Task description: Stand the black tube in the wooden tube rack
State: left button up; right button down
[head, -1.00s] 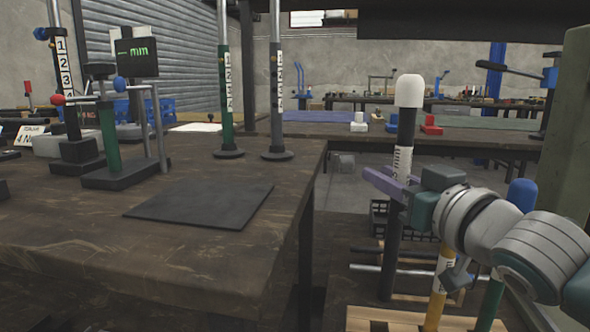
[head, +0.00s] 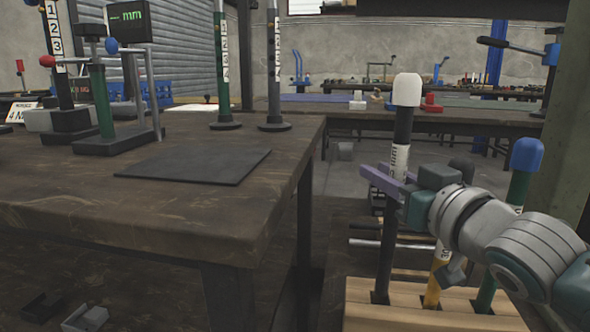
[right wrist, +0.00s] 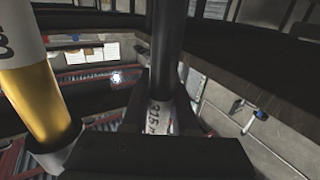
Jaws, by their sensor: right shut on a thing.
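The black tube (head: 402,127) has a white cap and a white printed label. It stands about upright, and my right gripper (head: 385,180) is shut on it at the label. Its lower end meets a dark slot in the wooden tube rack (head: 385,316); how deep it sits I cannot tell. In the right wrist view the black tube (right wrist: 170,45) rises between the fingers. My left gripper is not in view.
A yellow tube (head: 433,287) and a green tube with a blue cap (head: 525,155) stand in the rack beside the black tube. The dark workbench (head: 150,220) is left of the rack, with a black mat (head: 200,163) on it.

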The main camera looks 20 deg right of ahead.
jog(key=shift+r+p, duration=0.1)
jog(key=shift+p, duration=0.5)
dwell(1.1)
jog(key=shift+f, duration=0.2)
jog(key=shift+f+b, duration=0.3)
jog(key=shift+b, duration=0.1)
jog(key=shift+f+b, duration=0.85)
jog(key=shift+f, duration=0.2)
jog(key=shift+f+b, duration=0.6)
jog(key=shift+f, duration=0.15)
jog(key=shift+f+b, duration=0.8)
jog(key=shift+f, duration=0.2)
jog(key=shift+f+b, duration=0.85)
jog(key=shift+f, duration=0.25)
jog(key=c, duration=0.6)
grip_release()
